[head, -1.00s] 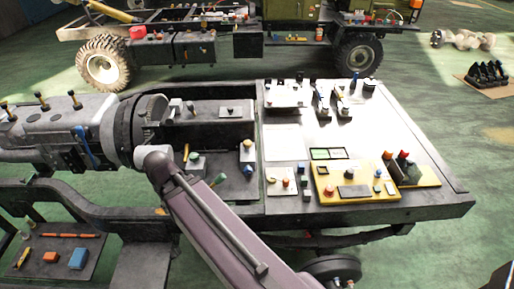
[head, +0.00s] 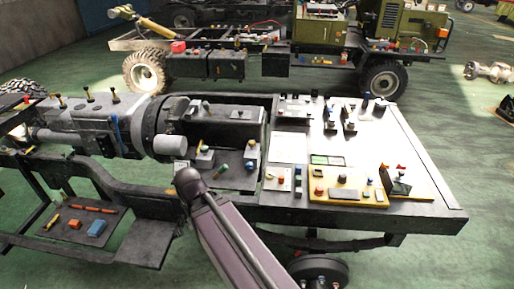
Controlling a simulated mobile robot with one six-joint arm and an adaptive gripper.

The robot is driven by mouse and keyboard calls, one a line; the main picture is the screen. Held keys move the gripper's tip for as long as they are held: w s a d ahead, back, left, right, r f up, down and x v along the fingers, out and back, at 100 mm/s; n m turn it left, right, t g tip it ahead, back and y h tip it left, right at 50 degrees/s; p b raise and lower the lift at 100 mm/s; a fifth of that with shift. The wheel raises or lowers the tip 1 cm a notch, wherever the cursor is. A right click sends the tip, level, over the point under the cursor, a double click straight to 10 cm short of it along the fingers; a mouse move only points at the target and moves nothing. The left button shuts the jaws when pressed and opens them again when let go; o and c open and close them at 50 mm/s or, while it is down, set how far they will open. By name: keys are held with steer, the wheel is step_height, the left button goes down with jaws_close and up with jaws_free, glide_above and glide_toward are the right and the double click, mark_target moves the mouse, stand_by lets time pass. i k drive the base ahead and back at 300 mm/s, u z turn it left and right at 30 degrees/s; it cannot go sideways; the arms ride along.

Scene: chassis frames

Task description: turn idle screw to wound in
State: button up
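I cannot tell which small fitting is the idle screw. My purple-grey arm (head: 235,240) rises from the bottom edge to a dark joint near the bay's left front. A pale grey cylinder (head: 170,146) shows just above that joint, probably part of my arm. My gripper's fingers do not show, so their state and anything between them are hidden.
A pale panel (head: 290,148) with switches and a yellow control box (head: 340,190) lies right of the bay. A gearbox-like housing (head: 85,125) with levers is at left. A low tray (head: 85,222) holds small coloured parts. A green truck (head: 410,30) stands behind.

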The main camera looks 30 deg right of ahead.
mark_target(252, 143)
steer(key=u, duration=0.6)
steer(key=i, duration=1)
steer(key=z, duration=5.25)
steer(key=i, duration=0.1)
steer(key=u, duration=3.35)
